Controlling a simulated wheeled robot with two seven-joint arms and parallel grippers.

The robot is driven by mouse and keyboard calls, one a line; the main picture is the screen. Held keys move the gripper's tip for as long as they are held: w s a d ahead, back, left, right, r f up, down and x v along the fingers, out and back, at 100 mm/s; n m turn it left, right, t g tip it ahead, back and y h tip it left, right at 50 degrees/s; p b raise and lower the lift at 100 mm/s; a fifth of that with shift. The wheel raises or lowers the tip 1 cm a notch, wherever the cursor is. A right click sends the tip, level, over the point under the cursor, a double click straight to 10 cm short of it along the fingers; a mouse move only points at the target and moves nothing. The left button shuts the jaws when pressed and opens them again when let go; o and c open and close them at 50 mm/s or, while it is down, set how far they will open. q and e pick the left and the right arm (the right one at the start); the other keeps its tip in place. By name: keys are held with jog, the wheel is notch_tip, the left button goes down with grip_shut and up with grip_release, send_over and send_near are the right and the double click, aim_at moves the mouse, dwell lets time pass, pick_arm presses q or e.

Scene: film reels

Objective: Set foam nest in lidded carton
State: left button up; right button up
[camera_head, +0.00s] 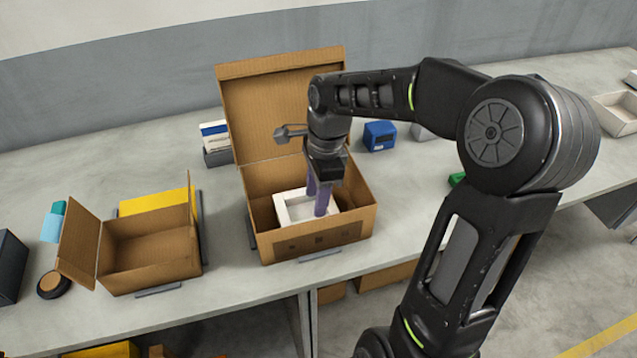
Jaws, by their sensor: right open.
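The lidded carton (318,240) is a brown cardboard box in the middle of the table, its large lid (268,108) standing open at the back. The white foam nest (291,211) is inside the carton, a pale block with a recess. My right gripper (318,203) reaches down into the carton from above. Its purple fingers are open, at the right part of the nest. Whether they touch the nest, and whether the nest lies fully on the carton floor, I cannot tell. My left gripper is not in view.
A smaller open carton (150,255) stands at left, with a yellow piece (150,201) behind it and a black tape roll (53,284) beside it. A blue box (380,136) stands behind right. A white tray (617,115) is at far right. The table's front edge is close to both cartons.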

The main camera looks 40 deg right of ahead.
jog(key=r, duration=0.4)
jog(key=shift+s+d+r, duration=0.1)
jog(key=shift+d, duration=0.1)
dwell(0.7)
